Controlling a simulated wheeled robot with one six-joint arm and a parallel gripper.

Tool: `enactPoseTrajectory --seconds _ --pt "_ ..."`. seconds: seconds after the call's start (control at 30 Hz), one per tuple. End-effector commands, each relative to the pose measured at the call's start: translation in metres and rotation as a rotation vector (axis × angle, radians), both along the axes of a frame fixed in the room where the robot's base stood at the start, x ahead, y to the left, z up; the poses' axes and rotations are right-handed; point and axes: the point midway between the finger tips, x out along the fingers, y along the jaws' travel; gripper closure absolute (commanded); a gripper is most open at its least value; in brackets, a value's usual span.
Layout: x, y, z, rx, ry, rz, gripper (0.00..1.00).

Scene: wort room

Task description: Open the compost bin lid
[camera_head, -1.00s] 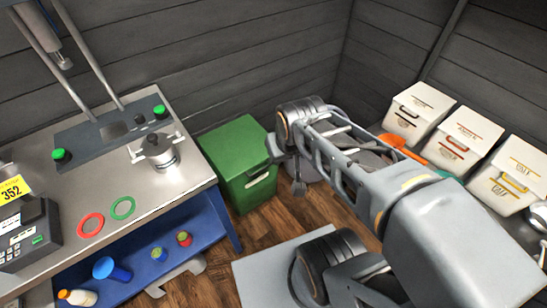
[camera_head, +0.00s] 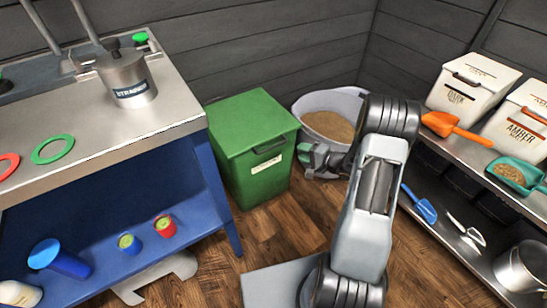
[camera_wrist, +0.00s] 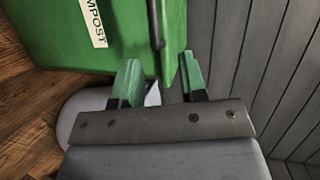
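The compost bin (camera_head: 250,175) is a green box on the floor at the centre of the head view. Its flat green lid (camera_head: 248,118) is shut, and a dark handle (camera_head: 270,147) and pale label sit on its front. In the wrist view the bin (camera_wrist: 40,30) fills the upper left, with part of its label readable. My gripper (camera_head: 312,160) is beside the bin's right side, below lid height. In the wrist view its two green fingertips (camera_wrist: 160,78) are apart, with the lid's edge (camera_wrist: 172,60) appearing between them. Contact cannot be told.
A grey tub (camera_head: 330,100) of grain stands right behind my gripper. A steel-topped bench (camera_head: 110,130) with a blue lower shelf is close on the bin's left. A shelf (camera_head: 450,150) with malt bins and scoops is on the right. Wooden floor (camera_head: 300,220) is clear in front.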

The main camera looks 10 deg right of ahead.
Motion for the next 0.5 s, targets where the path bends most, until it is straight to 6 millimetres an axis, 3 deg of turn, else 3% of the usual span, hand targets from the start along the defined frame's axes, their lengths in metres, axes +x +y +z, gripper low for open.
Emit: enactPoseTrajectory --seconds 0.03,0.17,0.5 --pt "-0.003 0.001 -0.012 0.039 0.009 0.011 0.61" --pt "0.000 0.009 -0.019 0.091 0.020 0.032 0.61" --pt "0.045 0.050 -0.032 0.094 0.019 0.036 0.61"
